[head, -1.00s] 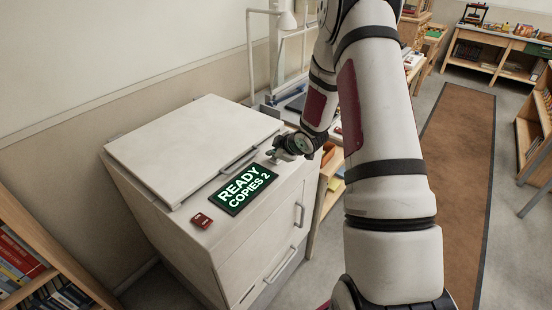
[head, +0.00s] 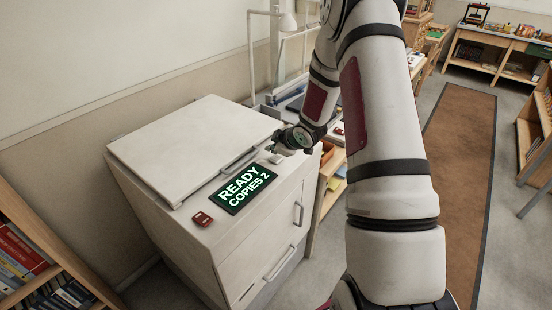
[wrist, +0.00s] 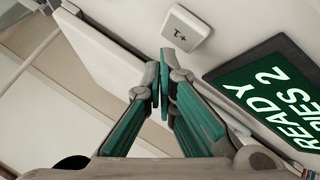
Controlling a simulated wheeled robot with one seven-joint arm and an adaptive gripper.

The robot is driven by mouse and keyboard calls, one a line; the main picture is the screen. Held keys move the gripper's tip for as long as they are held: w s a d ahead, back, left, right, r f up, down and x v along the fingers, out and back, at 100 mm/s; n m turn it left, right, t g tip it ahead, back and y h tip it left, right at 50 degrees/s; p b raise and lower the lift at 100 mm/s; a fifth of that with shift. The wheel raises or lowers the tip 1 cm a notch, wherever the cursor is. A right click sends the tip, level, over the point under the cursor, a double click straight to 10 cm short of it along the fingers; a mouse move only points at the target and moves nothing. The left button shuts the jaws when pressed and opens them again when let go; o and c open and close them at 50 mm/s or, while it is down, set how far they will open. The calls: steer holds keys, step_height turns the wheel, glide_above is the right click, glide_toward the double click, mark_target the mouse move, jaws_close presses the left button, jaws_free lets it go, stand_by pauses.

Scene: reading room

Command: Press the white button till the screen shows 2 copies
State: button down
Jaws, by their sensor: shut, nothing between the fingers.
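The copier (head: 190,140) stands against the wall with its lid down. Its screen (head: 243,189) reads "READY COPIES 2", and part of it shows in the wrist view (wrist: 265,95). The white button (wrist: 187,28), marked "+1", sits on the copier top beyond my fingertips in the wrist view. In the head view the white button (head: 275,159) shows beside my gripper (head: 277,149). In the wrist view my gripper (wrist: 160,85) is shut and empty, with its fingertips together and apart from the button.
A red button (head: 202,219) sits on the copier top left of the screen. A bookshelf (head: 35,215) is at the lower left. A brown carpet runner (head: 455,170) lies on the right.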

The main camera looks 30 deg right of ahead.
steer(key=shift+r+p, duration=1)
steer(key=shift+r, duration=1.3)
step_height(320, 180, up, 12)
steer(key=m+h, duration=0.2)
glide_above(274, 159)
steer(key=s+a, duration=0.3)
steer(key=s+a+r+m+g+h+b, duration=0.1)
steer(key=s+a+r+m, duration=0.1)
steer(key=s+r, duration=0.25)
steer(key=s+a+r+m+g, duration=0.1)
steer(key=s+a+r, duration=0.2)
steer(key=s+r, duration=0.15)
steer(key=s+a+r+m+y, duration=0.1)
steer(key=s+a, duration=0.3)
steer(key=s, duration=0.4)
steer(key=s+a+r+m+g, duration=0.1)
steer(key=s+a+r+m, duration=0.1)
steer(key=s+a, duration=0.2)
steer(key=s+a+r+m+y+b, duration=0.1)
steer(key=s+a, duration=0.4)
steer(key=s, duration=0.6)
steer(key=shift+s+r+g+y, duration=0.3)
steer(key=shift+s+r, duration=0.05)
steer(key=shift+r, duration=0.1)
